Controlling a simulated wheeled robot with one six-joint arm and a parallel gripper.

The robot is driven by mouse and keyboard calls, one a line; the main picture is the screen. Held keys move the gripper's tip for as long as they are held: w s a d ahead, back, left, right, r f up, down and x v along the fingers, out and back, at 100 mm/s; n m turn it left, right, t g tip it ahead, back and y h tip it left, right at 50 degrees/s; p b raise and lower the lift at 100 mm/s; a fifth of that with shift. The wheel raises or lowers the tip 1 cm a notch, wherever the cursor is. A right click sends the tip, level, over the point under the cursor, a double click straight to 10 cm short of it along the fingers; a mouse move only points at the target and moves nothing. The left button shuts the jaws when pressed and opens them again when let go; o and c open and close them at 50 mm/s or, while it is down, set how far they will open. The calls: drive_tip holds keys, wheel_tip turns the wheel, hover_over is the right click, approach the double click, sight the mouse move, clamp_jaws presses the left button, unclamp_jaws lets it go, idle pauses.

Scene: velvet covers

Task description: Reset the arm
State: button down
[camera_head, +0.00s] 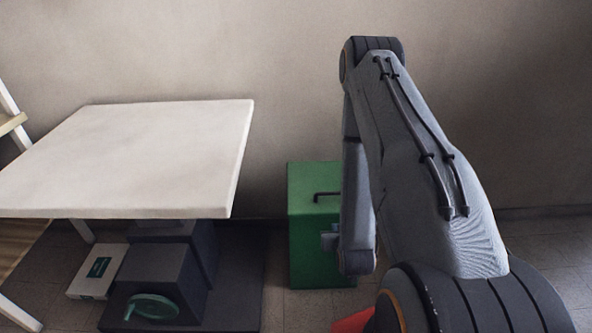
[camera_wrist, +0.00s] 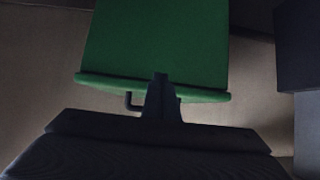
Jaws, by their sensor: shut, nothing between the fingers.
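My arm rises on the right of the head view and bends down in front of a green box (camera_head: 307,240). My gripper (camera_wrist: 160,78) shows in the wrist view as a narrow dark shape, its fingers shut with nothing between them. It is seen against the green box (camera_wrist: 155,40), which fills the upper middle of that view. I cannot tell the gap between them. In the head view the arm covers the box's right part, and the fingers cannot be made out.
A white table (camera_head: 130,160) stands at the left. Beneath it are a dark block (camera_head: 165,270) with a green handwheel (camera_head: 152,307) and a pale box (camera_head: 97,272). A black handle (camera_head: 326,195) is on the green box.

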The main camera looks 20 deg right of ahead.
drive_tip(key=a+r+n+g+y+p, duration=0.1)
drive_tip(key=a+r+g, duration=0.25)
drive_tip(key=r, duration=0.45)
drive_tip(key=a+r+n+g+y+p, duration=0.15)
drive_tip(key=a+r, duration=0.25)
drive_tip(key=r, duration=0.5)
drive_tip(key=s+a+r+g+p, duration=0.1)
drive_tip(key=s+a+r, duration=0.3)
drive_tip(key=s+r, duration=0.4)
drive_tip(key=s+a+r+g+p, duration=0.1)
drive_tip(key=s+a+r+g, duration=0.3)
drive_tip(key=s+r, duration=0.4)
drive_tip(key=shift+s+r+n+g+y, duration=0.3)
drive_tip(key=shift+s+r+n+y, duration=0.05)
drive_tip(key=shift+n+y, duration=0.1)
